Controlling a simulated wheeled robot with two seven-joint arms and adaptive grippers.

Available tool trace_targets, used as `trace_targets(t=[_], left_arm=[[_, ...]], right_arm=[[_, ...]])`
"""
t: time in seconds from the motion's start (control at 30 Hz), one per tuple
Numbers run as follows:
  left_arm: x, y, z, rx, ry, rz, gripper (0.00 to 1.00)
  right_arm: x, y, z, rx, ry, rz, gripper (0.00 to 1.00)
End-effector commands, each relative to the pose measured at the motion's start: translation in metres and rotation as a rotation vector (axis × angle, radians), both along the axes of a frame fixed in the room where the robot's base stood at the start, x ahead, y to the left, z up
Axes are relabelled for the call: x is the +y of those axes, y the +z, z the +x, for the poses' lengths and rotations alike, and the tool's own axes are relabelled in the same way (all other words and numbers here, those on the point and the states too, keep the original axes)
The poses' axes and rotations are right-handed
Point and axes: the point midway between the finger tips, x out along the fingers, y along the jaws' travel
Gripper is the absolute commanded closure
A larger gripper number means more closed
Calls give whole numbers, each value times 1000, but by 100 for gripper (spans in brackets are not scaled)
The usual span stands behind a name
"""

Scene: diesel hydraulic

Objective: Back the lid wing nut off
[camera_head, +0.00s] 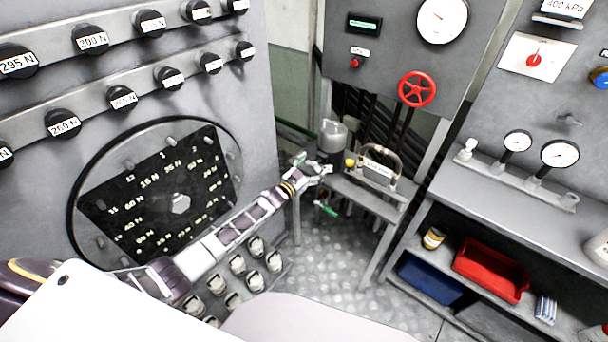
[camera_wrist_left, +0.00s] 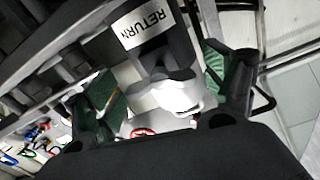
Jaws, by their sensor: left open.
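In the left wrist view the gripper (camera_wrist_left: 160,88) is open, with green-padded fingers apart. Between and beyond them are a dark part with a "RETURN" label (camera_wrist_left: 142,24) and a pale, rounded metal piece (camera_wrist_left: 180,97). I cannot tell whether that piece is the lid wing nut, or whether a finger touches it. No wing nut can be made out in the head view. My right gripper is not in view.
A labelled part with a curved handle (camera_head: 383,160) stands right of the canister. A red handwheel (camera_head: 417,89) is on the panel above. A shelf at right holds a red bin (camera_head: 491,270) and a blue bin (camera_head: 430,279). The floor (camera_head: 330,262) before the stand looks clear.

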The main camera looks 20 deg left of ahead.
Motion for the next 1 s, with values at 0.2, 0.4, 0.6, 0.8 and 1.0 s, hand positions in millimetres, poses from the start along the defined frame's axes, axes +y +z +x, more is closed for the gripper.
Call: trace_targets(t=[0.2, 0.4, 0.6, 0.8, 1.0], left_arm=[[3, -1, -8, 0, 1, -1, 16], [8, -1, -22, 2, 0, 1, 16], [14, -1, -37, 1, 0, 0, 16], [20, -1, -53, 2, 0, 1, 16], [25, -1, -69, 2, 0, 1, 16]], right_arm=[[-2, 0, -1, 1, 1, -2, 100], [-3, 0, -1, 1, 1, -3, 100], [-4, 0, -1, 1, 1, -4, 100], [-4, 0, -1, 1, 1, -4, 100], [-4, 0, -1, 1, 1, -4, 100]])
